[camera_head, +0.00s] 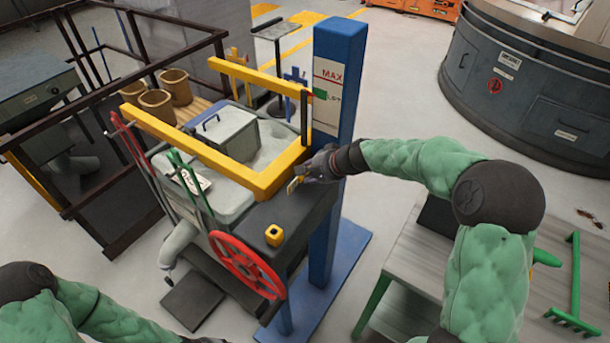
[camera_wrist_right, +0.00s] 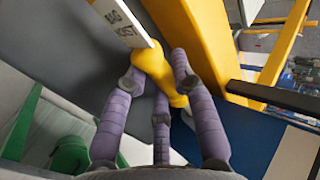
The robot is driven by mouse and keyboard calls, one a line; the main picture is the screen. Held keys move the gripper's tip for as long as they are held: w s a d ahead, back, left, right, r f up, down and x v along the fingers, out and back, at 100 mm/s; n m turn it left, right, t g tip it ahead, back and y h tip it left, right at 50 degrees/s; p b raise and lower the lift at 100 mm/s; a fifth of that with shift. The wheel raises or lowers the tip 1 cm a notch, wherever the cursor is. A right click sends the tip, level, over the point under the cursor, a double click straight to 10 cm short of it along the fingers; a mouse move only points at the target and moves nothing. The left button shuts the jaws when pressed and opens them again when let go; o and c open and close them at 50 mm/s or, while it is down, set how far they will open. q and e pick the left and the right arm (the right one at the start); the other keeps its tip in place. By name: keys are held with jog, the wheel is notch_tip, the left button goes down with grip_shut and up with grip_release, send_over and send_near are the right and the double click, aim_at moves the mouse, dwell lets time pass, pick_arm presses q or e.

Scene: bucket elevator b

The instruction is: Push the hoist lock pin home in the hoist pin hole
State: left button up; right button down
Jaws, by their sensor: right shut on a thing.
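My right gripper (camera_head: 304,176) is at the dark deck (camera_head: 308,208) beside the blue column, near the lower right corner of the yellow frame. In the wrist view its purple-grey fingers (camera_wrist_right: 165,88) are closed around a yellow, rounded piece (camera_wrist_right: 152,66), which looks like the lock pin. A white lettered tag (camera_wrist_right: 122,20) is next to it. A small yellow block with a dark opening (camera_head: 274,235) stands on the deck, apart from the gripper. I cannot tell whether it is the hoist pin hole. The pin's tip is hidden. My left gripper is out of the picture.
The yellow frame (camera_head: 215,160) surrounds a grey box (camera_head: 225,132). A blue column (camera_head: 336,110) stands right behind the gripper. A red handwheel (camera_head: 245,265) is at the front of the machine. A table with a green tool (camera_head: 574,280) is at right.

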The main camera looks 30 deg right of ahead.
jog(key=shift+w+d, duration=0.35)
jog(key=shift+d, duration=0.3)
jog(key=shift+w+d, duration=0.35)
jog(key=shift+d, duration=0.25)
jog(key=c, duration=1)
grip_release()
jog(key=shift+d, duration=0.1)
jog(key=shift+o, duration=0.2)
jog(key=v, duration=1.2)
